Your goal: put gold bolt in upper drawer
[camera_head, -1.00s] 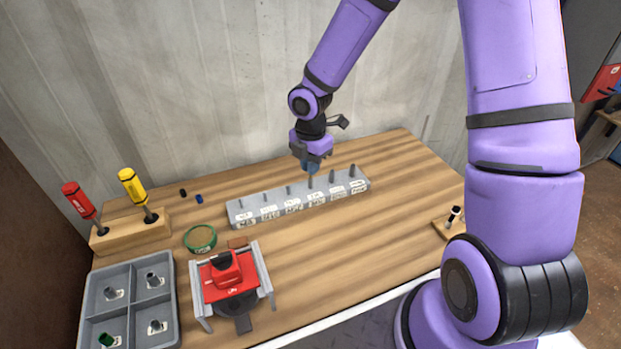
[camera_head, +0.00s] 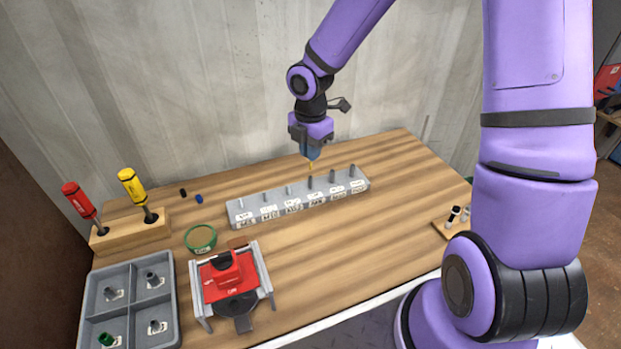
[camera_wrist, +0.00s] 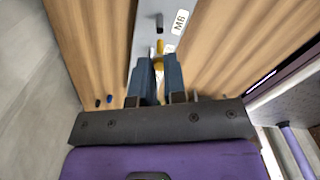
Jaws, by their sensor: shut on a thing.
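The gold bolt (camera_head: 310,166) is a small yellow piece below the blue fingertips of my gripper (camera_head: 311,153) in the head view. In the wrist view, gold (camera_wrist: 158,65) shows between the two blue fingers of my gripper (camera_wrist: 158,72), which is shut on it. The gripper is over the grey bolt rack (camera_head: 247,214), toward its right half. The bolt appears just above the rack; the gap to it is hard to judge. I see no drawer that I can make out in either view.
Several grey bolts stand in the labelled rack. At left are a screwdriver holder (camera_head: 133,234), a green ring (camera_head: 201,239), a grey divided tray (camera_head: 128,292) and a red piece on a grey stand (camera_head: 226,277). A small wooden block (camera_head: 447,229) is at right. The table's middle front is clear.

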